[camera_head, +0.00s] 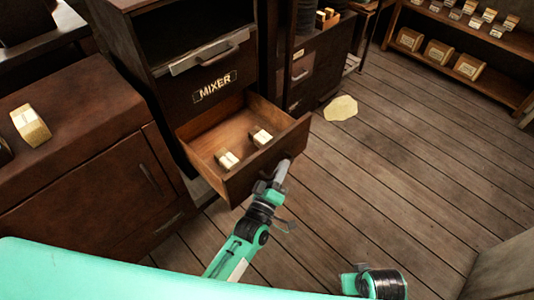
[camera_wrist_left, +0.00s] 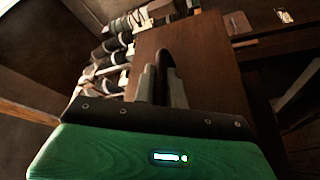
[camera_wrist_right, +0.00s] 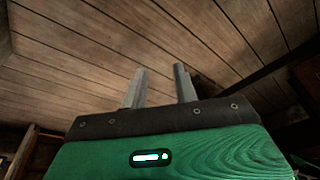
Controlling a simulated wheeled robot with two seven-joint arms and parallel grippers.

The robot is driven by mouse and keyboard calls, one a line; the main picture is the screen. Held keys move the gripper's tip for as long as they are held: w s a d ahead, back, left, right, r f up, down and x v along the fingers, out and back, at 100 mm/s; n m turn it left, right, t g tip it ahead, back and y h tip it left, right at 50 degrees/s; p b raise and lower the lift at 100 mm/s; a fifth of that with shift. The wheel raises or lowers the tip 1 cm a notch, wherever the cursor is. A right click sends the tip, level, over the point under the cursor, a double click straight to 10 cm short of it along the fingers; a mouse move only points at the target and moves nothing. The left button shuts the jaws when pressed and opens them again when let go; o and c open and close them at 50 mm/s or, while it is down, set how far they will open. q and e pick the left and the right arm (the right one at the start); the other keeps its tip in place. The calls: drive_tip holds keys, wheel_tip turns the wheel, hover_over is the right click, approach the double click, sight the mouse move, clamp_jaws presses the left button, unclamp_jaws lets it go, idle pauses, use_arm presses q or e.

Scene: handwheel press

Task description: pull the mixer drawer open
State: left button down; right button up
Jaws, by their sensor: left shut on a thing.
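The mixer drawer (camera_head: 245,178) stands out from the dark cabinet below the MIXER label (camera_head: 215,86). Its open top shows a wooden interior with two small pale blocks (camera_head: 228,160) and (camera_head: 260,136) in it. My left gripper (camera_head: 284,166) is at the drawer's front face. In the left wrist view its fingers (camera_wrist_left: 160,85) are closed around a dark curved handle (camera_wrist_left: 166,58); the fingers and arm hide the handle in the head view. My right gripper (camera_wrist_right: 158,87) has its fingers apart with nothing between them.
A brown cabinet (camera_head: 80,140) with a pale block on top stands left of the drawer. A pale patch (camera_head: 341,107) lies on the plank floor. Shelves with boxes (camera_head: 465,50) stand at the back right. The floor right of the drawer is largely clear.

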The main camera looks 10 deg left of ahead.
use_arm(q)
drive_tip(key=shift+s+d, duration=0.95)
drive_tip(key=shift+d, duration=0.25)
use_arm(e)
drive_tip(key=shift+f, duration=0.7)
use_arm(q)
drive_tip(key=c, duration=1.5)
unclamp_jaws()
drive_tip(key=shift+o, duration=0.2)
drive_tip(key=v, duration=1.4)
use_arm(e)
drive_tip(key=shift+s+r, duration=0.1)
drive_tip(key=shift+r, duration=0.3)
use_arm(q)
drive_tip(key=shift+w, duration=0.1)
